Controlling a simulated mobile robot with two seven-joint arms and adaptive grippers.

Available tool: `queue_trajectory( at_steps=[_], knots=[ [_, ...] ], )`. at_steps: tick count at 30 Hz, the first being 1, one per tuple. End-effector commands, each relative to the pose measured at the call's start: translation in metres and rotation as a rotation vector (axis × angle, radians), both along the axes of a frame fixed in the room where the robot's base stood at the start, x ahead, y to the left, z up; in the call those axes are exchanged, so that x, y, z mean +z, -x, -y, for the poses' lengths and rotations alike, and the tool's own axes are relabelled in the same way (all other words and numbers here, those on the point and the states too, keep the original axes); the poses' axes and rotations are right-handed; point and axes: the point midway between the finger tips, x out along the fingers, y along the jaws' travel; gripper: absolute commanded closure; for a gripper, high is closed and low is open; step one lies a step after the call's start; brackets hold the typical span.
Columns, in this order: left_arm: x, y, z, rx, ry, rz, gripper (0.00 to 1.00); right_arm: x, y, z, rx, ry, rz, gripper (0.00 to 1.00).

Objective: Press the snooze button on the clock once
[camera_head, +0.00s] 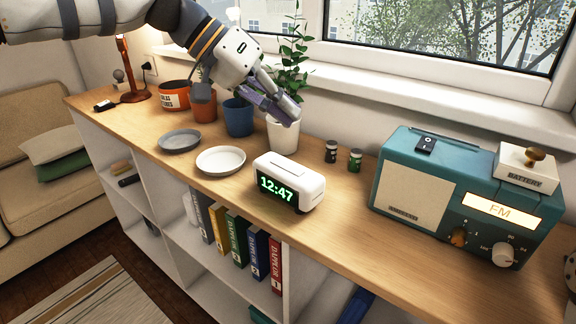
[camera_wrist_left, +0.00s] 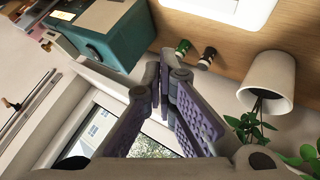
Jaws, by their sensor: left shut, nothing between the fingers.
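The white clock (camera_head: 303,188) stands on the wooden shelf top, its dark face showing 12:47 in green digits. A flat raised bar, the snooze button (camera_head: 284,168), lies on its top. My left gripper (camera_head: 291,117) is shut and empty, in the air above and behind the clock, apart from it and in front of the white plant pot. In the left wrist view the closed fingertips (camera_wrist_left: 165,75) show in the middle, and part of a white body, likely the clock (camera_wrist_left: 222,10), is cut off at the top edge. My right gripper is not in view.
A potted plant (camera_head: 283,135) stands close behind the clock. Two small jars (camera_head: 331,152) and a teal radio (camera_head: 462,205) stand to the right. A white plate (camera_head: 221,160), a grey plate (camera_head: 180,140) and a blue pot (camera_head: 238,117) are to the left. The window sill runs behind.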

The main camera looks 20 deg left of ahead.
Motion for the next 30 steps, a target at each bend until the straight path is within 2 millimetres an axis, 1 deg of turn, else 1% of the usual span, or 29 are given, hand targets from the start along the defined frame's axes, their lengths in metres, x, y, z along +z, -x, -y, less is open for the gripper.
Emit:
queue_trajectory(
  at_steps=[1,3,6,12,17,30],
  knots=[
    [-0.015,-0.001,0.0,-0.001,0.0,-0.01,1.0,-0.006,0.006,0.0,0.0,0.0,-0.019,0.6],
    [-0.027,-0.001,0.0,0.0,0.001,-0.013,1.0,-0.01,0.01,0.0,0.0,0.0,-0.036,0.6],
    [-0.041,-0.001,0.0,-0.001,0.001,-0.011,1.0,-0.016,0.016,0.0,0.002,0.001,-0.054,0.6],
    [-0.057,0.0,0.0,0.001,0.001,-0.004,1.0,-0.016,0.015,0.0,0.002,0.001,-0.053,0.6],
    [-0.063,0.0,0.0,0.0,0.001,-0.002,1.0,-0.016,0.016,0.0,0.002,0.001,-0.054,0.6],
    [-0.063,0.0,0.0,0.0,0.0,-0.001,1.0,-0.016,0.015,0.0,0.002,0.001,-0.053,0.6]
  ],
)
